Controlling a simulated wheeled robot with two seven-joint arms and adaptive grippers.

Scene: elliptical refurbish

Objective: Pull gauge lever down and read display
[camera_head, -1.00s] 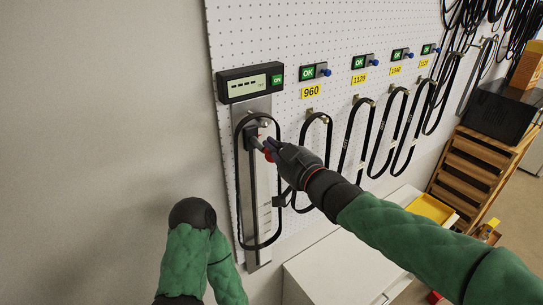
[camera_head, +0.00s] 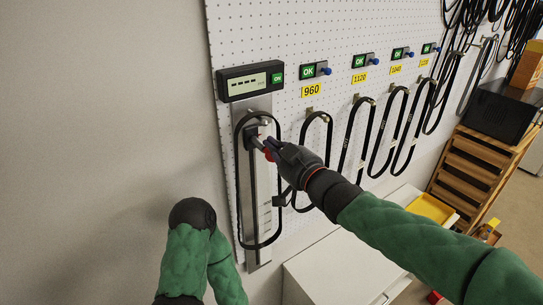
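The gauge is a tall grey metal rail (camera_head: 262,190) on the pegboard, with a black belt (camera_head: 239,205) looped around its length. A display (camera_head: 250,82) at its top shows dashes and a green ON light. A dark slider block (camera_head: 250,136) with a red-tipped lever (camera_head: 268,154) sits on the upper part of the rail. My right gripper (camera_head: 272,149) is at the lever, its fingers around or against the red part; their closure is too small to make out. My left arm is at the bottom, folded, and its gripper is not visible.
Several black belts (camera_head: 345,145) hang on hooks to the right, below green OK tags and yellow number labels such as 960 (camera_head: 311,90). A white cabinet (camera_head: 340,268) stands below. A wooden crate rack (camera_head: 478,165) is at the right. Bare wall lies left.

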